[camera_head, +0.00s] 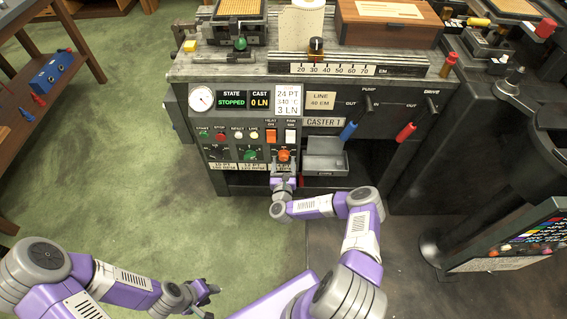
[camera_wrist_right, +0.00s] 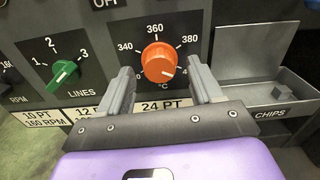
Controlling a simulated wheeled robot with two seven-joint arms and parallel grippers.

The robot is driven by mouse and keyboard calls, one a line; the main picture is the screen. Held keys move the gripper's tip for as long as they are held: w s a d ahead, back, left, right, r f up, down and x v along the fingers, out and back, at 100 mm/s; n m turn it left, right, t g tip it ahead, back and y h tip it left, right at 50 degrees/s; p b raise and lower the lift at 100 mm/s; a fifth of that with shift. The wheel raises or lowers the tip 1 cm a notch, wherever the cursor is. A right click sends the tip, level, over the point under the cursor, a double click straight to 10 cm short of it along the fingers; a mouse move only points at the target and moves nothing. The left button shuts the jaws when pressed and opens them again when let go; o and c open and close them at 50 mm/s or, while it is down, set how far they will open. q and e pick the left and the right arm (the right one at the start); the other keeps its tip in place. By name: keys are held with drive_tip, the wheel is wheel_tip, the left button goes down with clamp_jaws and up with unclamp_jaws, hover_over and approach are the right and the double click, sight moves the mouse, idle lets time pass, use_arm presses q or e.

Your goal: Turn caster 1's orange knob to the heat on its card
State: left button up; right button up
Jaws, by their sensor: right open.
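The knob also shows in the head view (camera_head: 284,155). My right gripper (camera_wrist_right: 160,75) is open, with one finger on each side of the knob; contact cannot be told. It also shows in the head view (camera_head: 284,176). The card (camera_head: 287,100) reads 24 PT, 340 °C, 3 LN. My left gripper (camera_head: 208,298) is open and empty, low over the floor.
A green LINES knob (camera_wrist_right: 63,75) is left of the orange knob. The grey chips tray (camera_wrist_right: 262,98) juts out close on the right. Blue (camera_head: 348,131) and red (camera_head: 405,132) lever handles stick out further right.

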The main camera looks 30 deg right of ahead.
drive_tip(key=shift+w+d, duration=0.35)
drive_tip(key=shift+w, duration=0.3)
drive_tip(key=c, duration=1.1)
drive_tip(key=shift+o, duration=0.2)
